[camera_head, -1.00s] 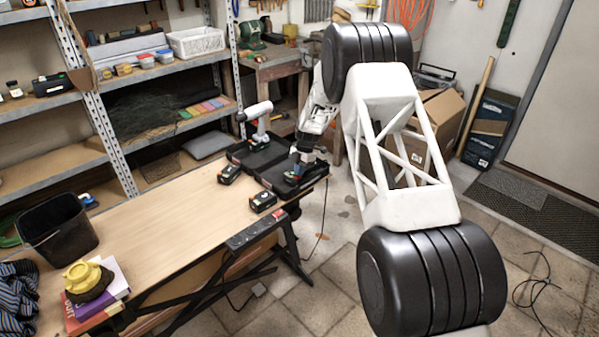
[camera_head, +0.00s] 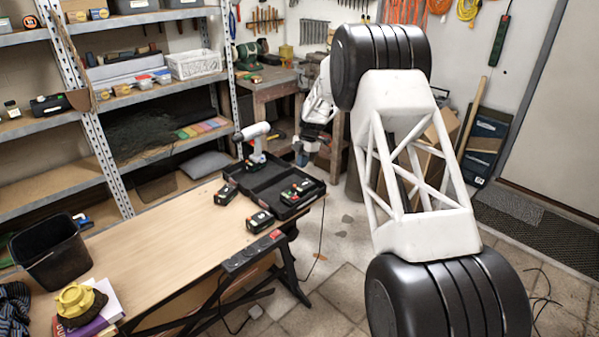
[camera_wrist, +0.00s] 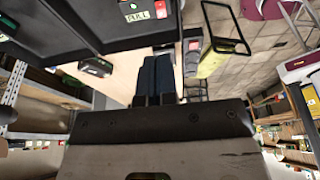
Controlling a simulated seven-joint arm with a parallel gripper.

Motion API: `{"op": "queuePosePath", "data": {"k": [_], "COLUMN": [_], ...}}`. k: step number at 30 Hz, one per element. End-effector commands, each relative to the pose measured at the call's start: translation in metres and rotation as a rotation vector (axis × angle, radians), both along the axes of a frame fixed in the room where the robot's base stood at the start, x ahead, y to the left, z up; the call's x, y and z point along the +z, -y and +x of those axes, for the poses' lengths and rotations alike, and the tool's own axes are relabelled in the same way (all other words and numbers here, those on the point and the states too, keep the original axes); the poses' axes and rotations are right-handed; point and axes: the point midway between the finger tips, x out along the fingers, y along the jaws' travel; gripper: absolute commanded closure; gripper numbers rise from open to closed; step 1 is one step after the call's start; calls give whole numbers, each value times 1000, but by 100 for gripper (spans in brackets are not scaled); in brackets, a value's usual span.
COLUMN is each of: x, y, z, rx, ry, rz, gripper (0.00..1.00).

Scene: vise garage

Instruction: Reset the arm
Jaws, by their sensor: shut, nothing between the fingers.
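My gripper (camera_head: 302,158) is at the far end of my arm, raised above and just beyond the black case's far edge. In the wrist view its two dark fingers (camera_wrist: 155,75) are together with nothing between them. The open black case (camera_head: 268,178) lies at the far end of the wooden workbench (camera_head: 165,240). A battery (camera_head: 296,191) with green marks sits in the case's right part, apart from my gripper. The case also shows at the top of the wrist view (camera_wrist: 100,30).
Two batteries (camera_head: 226,194) (camera_head: 260,222) lie on the bench beside the case. A white drill (camera_head: 255,142) stands at the case's far left. A power strip (camera_head: 252,250) runs along the bench edge. A black bin (camera_head: 50,252) and shelves are left.

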Motion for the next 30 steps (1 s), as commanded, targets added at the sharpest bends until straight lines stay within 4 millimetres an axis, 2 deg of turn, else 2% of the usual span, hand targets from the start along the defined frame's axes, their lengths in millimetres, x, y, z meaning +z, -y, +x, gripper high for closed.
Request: {"op": "queuePosePath", "data": {"k": [5,20,26,30], "x": [8,13,33,57], "y": [2,4,12,21], "z": [3,1,-11,-28], "rx": [0,-9,-69,-147], "ry": [1,2,2,3], "rz": [0,-3,-18,-38], "gripper": [100,100,100,100]}}
